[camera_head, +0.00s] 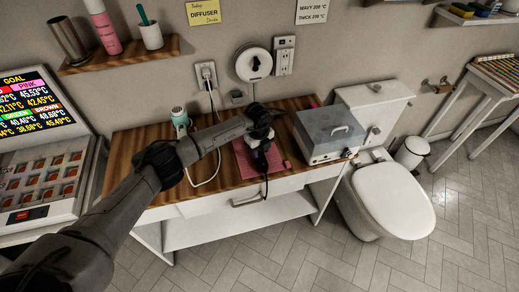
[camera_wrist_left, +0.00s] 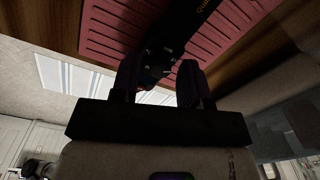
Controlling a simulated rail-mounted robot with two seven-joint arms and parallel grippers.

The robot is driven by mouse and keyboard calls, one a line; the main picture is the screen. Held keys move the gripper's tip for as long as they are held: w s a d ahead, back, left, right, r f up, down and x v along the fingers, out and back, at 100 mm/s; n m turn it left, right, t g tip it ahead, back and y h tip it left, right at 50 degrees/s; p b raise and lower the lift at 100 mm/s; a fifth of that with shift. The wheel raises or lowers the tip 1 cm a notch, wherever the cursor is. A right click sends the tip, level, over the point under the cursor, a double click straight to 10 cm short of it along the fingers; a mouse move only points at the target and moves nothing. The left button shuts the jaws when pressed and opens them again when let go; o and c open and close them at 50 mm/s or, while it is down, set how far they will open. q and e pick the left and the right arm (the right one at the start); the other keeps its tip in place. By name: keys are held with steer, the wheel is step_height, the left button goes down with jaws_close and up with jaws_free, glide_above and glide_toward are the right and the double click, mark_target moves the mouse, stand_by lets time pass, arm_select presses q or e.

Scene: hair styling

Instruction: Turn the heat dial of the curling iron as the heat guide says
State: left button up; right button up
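A pink mat (camera_head: 243,160) lies on the wooden counter under my left gripper (camera_head: 260,142). A dark tool with a black cord, probably the curling iron, is on the mat and is mostly hidden by my gripper. In the left wrist view the black tool (camera_wrist_left: 185,25), with yellow lettering, lies against the pink mat (camera_wrist_left: 115,25). My left gripper (camera_wrist_left: 158,85) has its fingers apart, with a dark part of the tool between or just beyond them; contact cannot be told. The dial's setting is not readable.
A clear-lidded box (camera_head: 328,133) stands right of the mat. A teal-topped item (camera_head: 180,117) with a white cord is on the left. A round black-and-white holder (camera_head: 254,64) and outlets are on the wall. A shelf (camera_head: 115,55) hangs upper left; a toilet (camera_head: 390,198) stands right.

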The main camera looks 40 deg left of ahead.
arm_select(q)
jaws_close()
steer(key=m+b, duration=0.2)
steer(key=m, duration=0.1)
steer(key=shift+m+b, duration=0.55)
steer(key=shift+m, duration=0.75)
steer(key=shift+o, duration=0.6)
jaws_free()
steer(key=shift+r, duration=0.15)
